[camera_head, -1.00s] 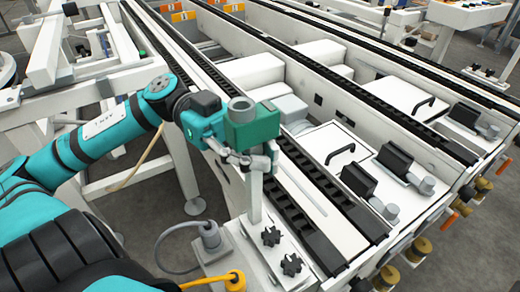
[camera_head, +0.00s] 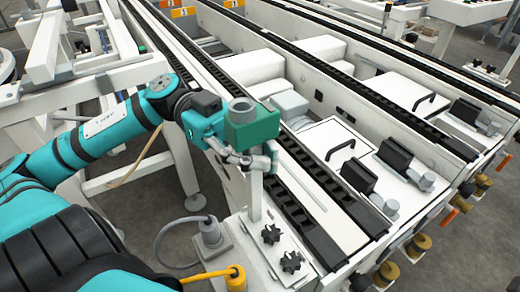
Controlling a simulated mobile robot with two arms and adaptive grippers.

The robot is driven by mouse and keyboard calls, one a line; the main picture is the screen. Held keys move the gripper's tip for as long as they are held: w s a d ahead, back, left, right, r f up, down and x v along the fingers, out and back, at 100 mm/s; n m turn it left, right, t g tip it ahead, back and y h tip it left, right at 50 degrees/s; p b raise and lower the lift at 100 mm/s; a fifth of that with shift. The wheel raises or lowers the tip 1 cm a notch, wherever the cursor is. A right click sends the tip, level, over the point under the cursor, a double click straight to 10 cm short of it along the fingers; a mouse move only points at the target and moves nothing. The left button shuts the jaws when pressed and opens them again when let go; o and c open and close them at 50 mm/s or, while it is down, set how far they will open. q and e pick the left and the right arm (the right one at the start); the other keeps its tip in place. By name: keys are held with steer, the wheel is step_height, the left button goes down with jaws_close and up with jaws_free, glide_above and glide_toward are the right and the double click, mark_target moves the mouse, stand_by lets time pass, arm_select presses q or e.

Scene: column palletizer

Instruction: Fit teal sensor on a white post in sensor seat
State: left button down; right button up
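The teal sensor (camera_head: 252,128), a green-teal box with a grey round top, sits on a white post (camera_head: 255,200) in the middle of the view. My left gripper (camera_head: 258,160) is around the upper post just below the box, its fingers closed on it. The post is upright. Its lower end comes down behind two black star knobs (camera_head: 281,248) on a white bracket plate (camera_head: 288,272), which looks like the sensor seat. I cannot tell whether the post's foot is inside the seat or just above it. My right gripper is not in view.
A grey plug (camera_head: 211,234) with a grey cable and a yellow connector (camera_head: 235,277) with a yellow cable stand left of the knobs. Conveyor rails (camera_head: 305,185) run close on the right. White covers with black handles (camera_head: 340,150) lie beyond. Open floor shows below left.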

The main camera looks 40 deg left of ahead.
arm_select(q)
steer(key=shift+f, duration=0.15)
steer(key=c, duration=2)
jaws_free()
steer(key=o, duration=0.6)
steer(key=a, duration=0.4)
steer(key=w+a, duration=0.1)
steer(key=a, duration=0.7)
steer(key=shift+w, duration=0.15)
